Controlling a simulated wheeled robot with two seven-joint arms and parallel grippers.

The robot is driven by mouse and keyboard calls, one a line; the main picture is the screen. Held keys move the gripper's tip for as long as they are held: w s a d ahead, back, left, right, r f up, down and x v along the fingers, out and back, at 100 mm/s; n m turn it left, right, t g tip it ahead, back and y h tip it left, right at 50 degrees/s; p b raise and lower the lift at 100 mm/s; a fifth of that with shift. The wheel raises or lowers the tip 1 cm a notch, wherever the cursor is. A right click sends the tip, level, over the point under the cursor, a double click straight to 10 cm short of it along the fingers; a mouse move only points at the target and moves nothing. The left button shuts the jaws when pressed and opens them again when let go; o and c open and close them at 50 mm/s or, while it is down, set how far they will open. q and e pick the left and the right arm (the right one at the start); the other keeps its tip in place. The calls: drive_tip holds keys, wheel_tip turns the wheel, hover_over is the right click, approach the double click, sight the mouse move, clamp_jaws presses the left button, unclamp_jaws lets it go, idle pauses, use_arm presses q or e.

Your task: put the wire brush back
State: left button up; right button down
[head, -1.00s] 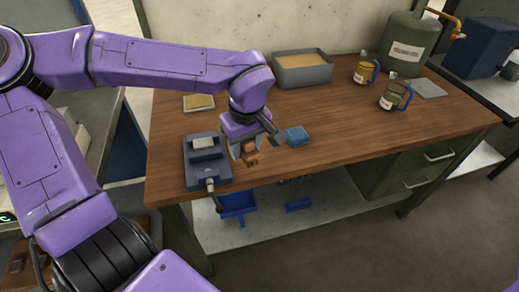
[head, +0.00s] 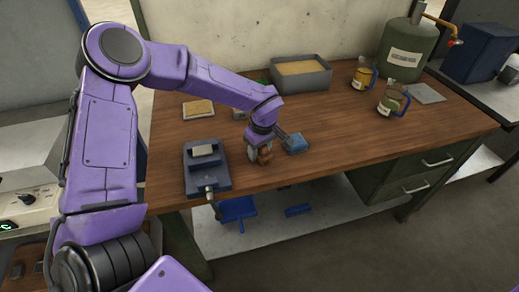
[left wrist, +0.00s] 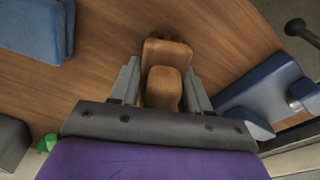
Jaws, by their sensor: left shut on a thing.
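My left gripper (head: 264,153) is over the front part of the wooden workbench (head: 330,145). It is shut on a brown wooden piece, which I take to be the wire brush (head: 264,158). In the left wrist view the brush (left wrist: 163,88) shows as a brown, rounded wooden body between the two grey fingers (left wrist: 160,90). I see no bristles. I cannot tell whether the brush touches the bench top. My right gripper is not in view.
A blue-grey device (head: 206,172) stands left of the gripper, and a folded blue cloth (head: 297,143) lies close on its right. A tan pad (head: 198,108), grey bin (head: 301,76) and two jugs (head: 393,99) are farther back. The bench's right middle is clear.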

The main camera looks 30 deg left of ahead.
use_arm(q)
drive_tip(key=shift+f, duration=0.2)
drive_tip(key=o, duration=1)
drive_tip(key=shift+f, duration=0.15)
drive_tip(key=r, duration=0.4)
drive_tip(key=d+r, duration=0.1)
drive_tip(key=r, duration=0.3)
drive_tip(key=r+b, duration=0.1)
drive_tip(key=r, duration=0.3)
drive_tip(key=shift+s+d+r, duration=0.2)
